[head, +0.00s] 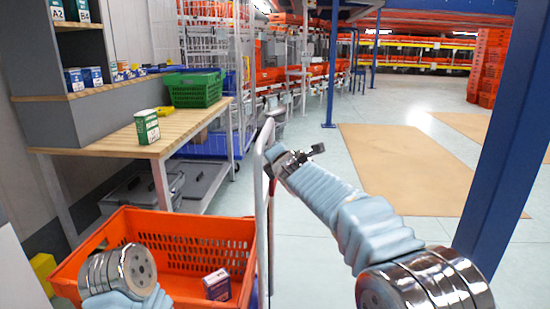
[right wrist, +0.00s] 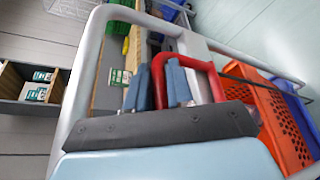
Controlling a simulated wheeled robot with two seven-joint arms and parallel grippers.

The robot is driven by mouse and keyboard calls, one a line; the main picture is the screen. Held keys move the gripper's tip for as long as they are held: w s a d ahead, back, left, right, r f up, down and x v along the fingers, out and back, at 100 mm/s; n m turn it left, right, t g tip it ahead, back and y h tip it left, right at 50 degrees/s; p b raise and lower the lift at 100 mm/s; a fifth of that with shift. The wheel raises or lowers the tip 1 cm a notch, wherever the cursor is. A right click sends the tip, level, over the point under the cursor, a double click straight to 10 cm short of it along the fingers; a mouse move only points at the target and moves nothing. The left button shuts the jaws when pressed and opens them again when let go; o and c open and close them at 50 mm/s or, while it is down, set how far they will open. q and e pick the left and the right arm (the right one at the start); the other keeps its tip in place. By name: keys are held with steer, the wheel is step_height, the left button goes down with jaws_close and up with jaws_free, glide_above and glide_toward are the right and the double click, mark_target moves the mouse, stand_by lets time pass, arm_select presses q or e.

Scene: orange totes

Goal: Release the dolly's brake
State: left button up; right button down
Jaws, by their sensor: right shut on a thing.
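The dolly's grey tubular handle frame (head: 261,215) stands upright beside the orange tote (head: 205,232). A red loop-shaped bar, the brake handle (right wrist: 188,42), sits inside this frame in the right wrist view; a thin red part (head: 271,190) shows beside the frame in the head view. My right gripper (head: 272,166) is at the frame's upper part. In the right wrist view its two blue-grey fingers (right wrist: 159,84) are shut on one leg of the red bar. My left arm shows at the lower left over the tote; its gripper is not visible.
A small dark-blue and red box (head: 217,285) is in the tote. A wooden-topped table (head: 125,146) with a green crate (head: 194,88) and a green-white carton (head: 147,126) stands at left. A blue post (head: 503,140) rises at right. Floor beyond is open.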

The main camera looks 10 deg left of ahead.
steer(key=c, duration=1.1)
jaws_free()
steer(key=shift+f, duration=0.1)
steer(key=b+v, duration=0.5)
steer(key=v, duration=0.9)
steer(key=shift+b, duration=0.35)
steer(key=shift+w, duration=0.1)
